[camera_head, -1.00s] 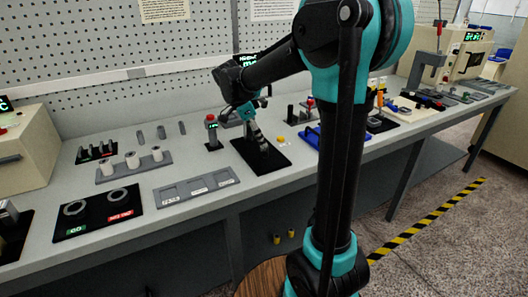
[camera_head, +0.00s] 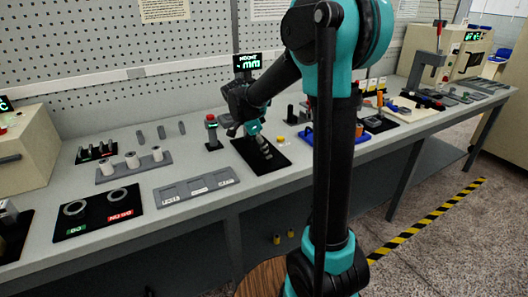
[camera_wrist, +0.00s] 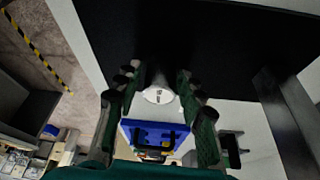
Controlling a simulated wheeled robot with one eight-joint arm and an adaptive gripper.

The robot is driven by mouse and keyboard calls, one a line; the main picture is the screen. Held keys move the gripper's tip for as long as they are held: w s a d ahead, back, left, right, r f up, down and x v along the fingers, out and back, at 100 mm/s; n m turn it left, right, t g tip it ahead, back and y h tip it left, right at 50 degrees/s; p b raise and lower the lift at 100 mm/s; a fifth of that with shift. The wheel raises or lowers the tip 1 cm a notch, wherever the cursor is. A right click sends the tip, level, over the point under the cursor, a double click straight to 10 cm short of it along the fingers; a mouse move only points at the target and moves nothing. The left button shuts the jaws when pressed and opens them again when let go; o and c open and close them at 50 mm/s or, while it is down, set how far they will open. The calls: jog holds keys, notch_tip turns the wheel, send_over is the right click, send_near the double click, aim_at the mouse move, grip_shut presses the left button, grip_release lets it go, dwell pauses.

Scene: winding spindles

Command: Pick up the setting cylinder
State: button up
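The setting cylinder seems to be the short grey piece with a pale round end face (camera_wrist: 158,95) between my fingers in the wrist view. My gripper (camera_wrist: 155,76) is open, with one finger on each side of it and a visible gap on both sides. In the head view my gripper (camera_head: 258,140) is low over the black mat (camera_head: 279,160) in the middle of the bench. There the fingers and the cylinder are small and overlap, so I cannot tell them apart clearly.
A small display (camera_head: 247,63) stands behind my gripper. A post with a red top (camera_head: 211,130) is close on its left. A blue tray (camera_wrist: 155,132) is on the other side. A grey labelled tray (camera_head: 196,188) and white spools (camera_head: 132,160) are to the left.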

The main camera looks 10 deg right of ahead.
grip_shut()
jog(key=shift+r, duration=0.1)
